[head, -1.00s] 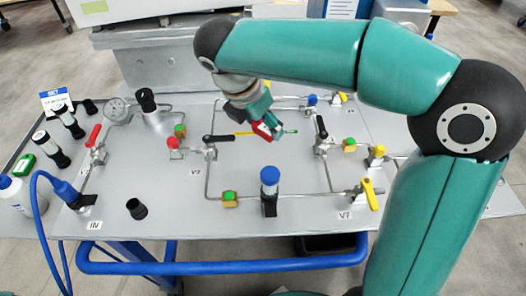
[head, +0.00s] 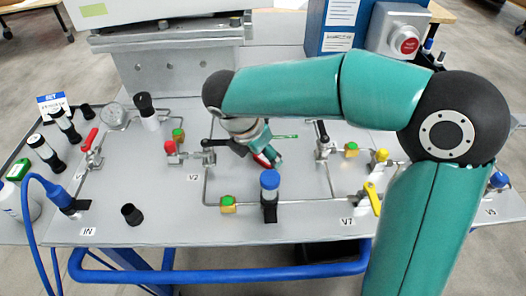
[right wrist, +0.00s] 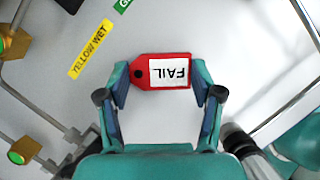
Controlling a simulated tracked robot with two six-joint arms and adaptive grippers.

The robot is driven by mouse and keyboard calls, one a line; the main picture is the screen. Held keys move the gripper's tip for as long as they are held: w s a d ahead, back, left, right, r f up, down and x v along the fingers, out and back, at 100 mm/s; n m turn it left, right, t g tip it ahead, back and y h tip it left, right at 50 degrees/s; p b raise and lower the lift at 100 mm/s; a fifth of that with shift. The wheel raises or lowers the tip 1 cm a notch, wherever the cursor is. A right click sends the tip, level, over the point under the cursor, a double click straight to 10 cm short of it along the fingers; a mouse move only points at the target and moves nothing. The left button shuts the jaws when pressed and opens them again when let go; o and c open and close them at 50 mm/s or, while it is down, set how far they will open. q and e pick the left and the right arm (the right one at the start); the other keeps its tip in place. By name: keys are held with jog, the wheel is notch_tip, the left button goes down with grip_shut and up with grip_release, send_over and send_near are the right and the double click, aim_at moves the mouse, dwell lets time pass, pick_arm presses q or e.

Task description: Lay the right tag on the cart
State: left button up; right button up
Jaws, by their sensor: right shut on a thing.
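A red tag with a white label reading FAIL (right wrist: 170,72) is between the fingertips of my right gripper (right wrist: 162,88). The gripper is shut on it, and the label reads upside down in the right wrist view. In the head view my right gripper (head: 268,160) is over the middle of the grey panel top (head: 120,190), with part of the red tag showing. Whether the tag touches the surface I cannot tell. A yellow strip reading YELLOW WET (right wrist: 90,49) lies on the panel beside the tag. A green strip (head: 284,136) lies just beyond the gripper. My left gripper is not in view.
A blue-capped fitting (head: 269,190) stands in front of the gripper. A black-handled valve (head: 322,140) is to its right and a red-capped one (head: 170,148) to its left. A blue rail (head: 200,277) runs along the front. Bare panel surrounds the tag in the wrist view.

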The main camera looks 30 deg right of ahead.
jog(key=o, duration=1)
jog(key=p+v, duration=0.3)
jog(key=v, duration=0.9)
